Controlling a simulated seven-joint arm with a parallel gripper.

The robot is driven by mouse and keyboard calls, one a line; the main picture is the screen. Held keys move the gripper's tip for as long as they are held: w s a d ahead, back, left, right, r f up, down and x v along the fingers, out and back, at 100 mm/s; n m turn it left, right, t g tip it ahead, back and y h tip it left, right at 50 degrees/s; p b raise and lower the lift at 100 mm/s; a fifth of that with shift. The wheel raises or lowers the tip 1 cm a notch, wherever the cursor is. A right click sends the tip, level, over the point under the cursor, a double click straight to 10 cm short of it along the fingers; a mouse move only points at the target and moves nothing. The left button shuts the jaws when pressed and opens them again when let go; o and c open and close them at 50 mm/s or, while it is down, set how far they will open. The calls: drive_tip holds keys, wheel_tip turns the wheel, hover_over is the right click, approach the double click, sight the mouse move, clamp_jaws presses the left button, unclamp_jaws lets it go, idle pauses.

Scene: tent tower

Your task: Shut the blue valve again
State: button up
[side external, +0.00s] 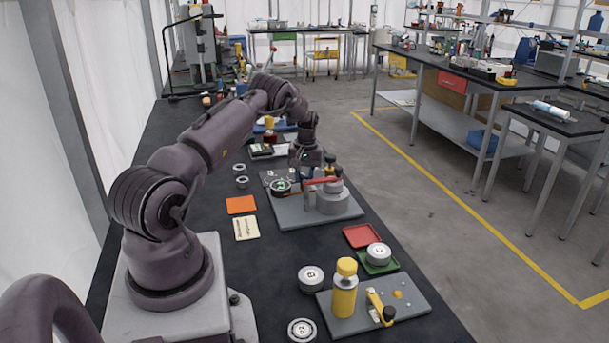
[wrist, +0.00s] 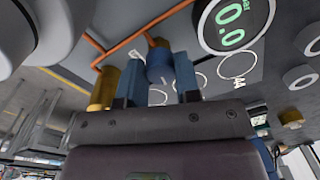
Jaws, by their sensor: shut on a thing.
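The blue valve (wrist: 160,65) shows in the wrist view between my gripper's two blue-grey fingers. My gripper (wrist: 158,80) is shut on it. In the side view my gripper (side external: 299,172) points down over the back left of a grey board (side external: 290,219), where the valve is mostly hidden by the fingers. Orange-brown piping (wrist: 125,45) runs just beyond the valve. A round gauge (wrist: 229,20) beside it has a green display reading 0.0; it also shows in the side view (side external: 280,186). The valve's exact turn angle cannot be told.
A brass cylinder (wrist: 103,88) stands close left of the fingers in the wrist view. A grey cylinder (side external: 332,201) and red bar (side external: 320,181) are right of my gripper. Nearer are red (side external: 361,235) and green trays, round weights (side external: 311,278) and a yellow bottle (side external: 344,293).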

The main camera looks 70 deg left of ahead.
sight(306, 176)
drive_tip(key=shift+n, duration=0.9)
drive_tip(key=o, duration=0.9)
drive_tip(key=shift+r, duration=0.1)
drive_tip(key=r, duration=1.3)
drive_tip(key=shift+w, duration=0.25)
drive_tip(key=shift+f, duration=0.1)
